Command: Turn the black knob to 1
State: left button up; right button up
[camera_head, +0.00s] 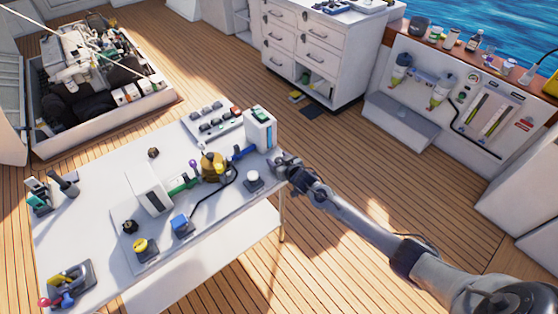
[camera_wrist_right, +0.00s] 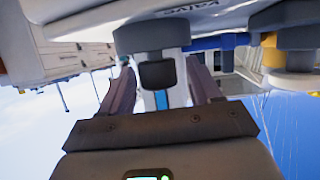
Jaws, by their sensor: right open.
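A small black knob (camera_head: 129,226) sits on the near part of the white table, beside a yellow-topped control. Another small dark knob (camera_head: 153,152) sits farther back. I cannot read a number at either one. My right gripper (camera_head: 283,165) is at the table's right edge, apart from both, close to a white-topped control on a dark base (camera_head: 253,178). In the right wrist view its fingers are apart, and a dark blocky part (camera_wrist_right: 157,72) shows between or beyond them; I cannot tell whether they touch it. My left gripper is not in view.
A white box with a blue strip (camera_head: 262,128) stands by the right gripper. A brass valve (camera_head: 213,166), a blue control (camera_head: 180,223) and a switch panel (camera_head: 212,120) are also on the table. Bare tabletop (camera_head: 90,225) lies at the left.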

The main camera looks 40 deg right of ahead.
jog(key=shift+c, duration=0.2)
jog(key=c, duration=0.9)
